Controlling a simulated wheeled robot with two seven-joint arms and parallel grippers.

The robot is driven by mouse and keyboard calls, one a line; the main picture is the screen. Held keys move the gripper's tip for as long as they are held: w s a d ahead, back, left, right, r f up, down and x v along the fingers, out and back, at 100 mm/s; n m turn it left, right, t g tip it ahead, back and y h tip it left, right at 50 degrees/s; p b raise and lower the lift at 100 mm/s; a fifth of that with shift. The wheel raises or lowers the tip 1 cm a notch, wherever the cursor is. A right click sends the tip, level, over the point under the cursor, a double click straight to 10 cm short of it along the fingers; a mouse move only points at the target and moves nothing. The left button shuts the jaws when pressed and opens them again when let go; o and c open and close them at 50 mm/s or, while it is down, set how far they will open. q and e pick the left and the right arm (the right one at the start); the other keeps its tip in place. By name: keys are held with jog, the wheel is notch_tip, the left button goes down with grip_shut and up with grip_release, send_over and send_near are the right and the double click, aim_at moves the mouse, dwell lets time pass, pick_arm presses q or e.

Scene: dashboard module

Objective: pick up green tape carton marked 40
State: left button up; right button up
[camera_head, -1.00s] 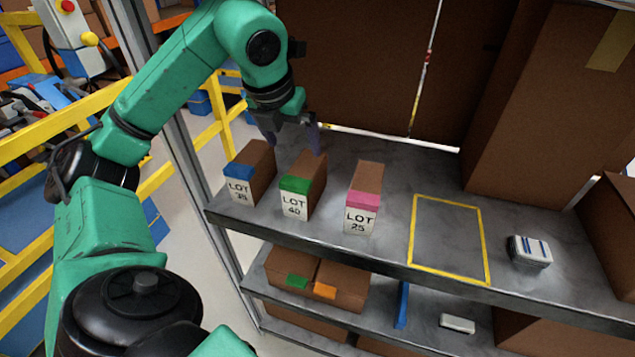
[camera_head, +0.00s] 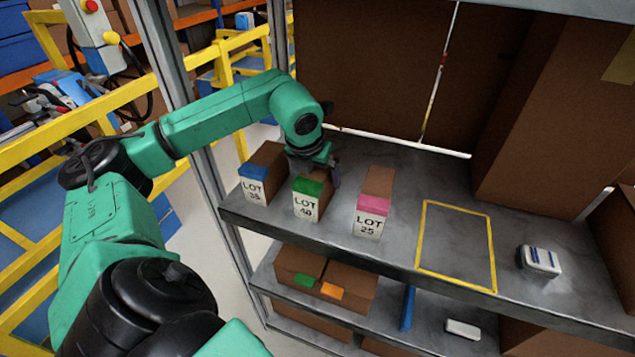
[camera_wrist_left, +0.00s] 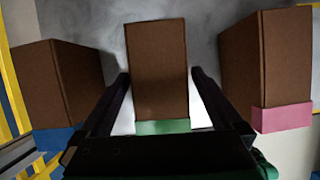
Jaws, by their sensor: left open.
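The green tape carton marked 40 (camera_head: 307,200) stands upright on the top shelf between two other cartons. Its brown top shows in the left wrist view (camera_wrist_left: 157,65), with the green band at its lower end. My left gripper (camera_head: 319,172) is over the back of this carton. In the left wrist view the two open fingers (camera_wrist_left: 160,78) lie on either side of the carton, with a small gap on each side. How far down the fingers reach is hard to tell. My right gripper is not in view.
A blue tape carton marked LOT 35 (camera_head: 254,188) stands close on the left, and a pink tape carton marked LOT 25 (camera_head: 371,215) on the right. A yellow outlined area (camera_head: 455,245) on the shelf is empty. A white block with blue stripes (camera_head: 540,261) lies farther right.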

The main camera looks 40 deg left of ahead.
pick_arm(q)
jog(key=shift+f+b, duration=0.25)
jog(key=shift+b, duration=0.05)
jog(key=shift+c, duration=0.3)
jog(key=shift+r, duration=0.1)
grip_shut()
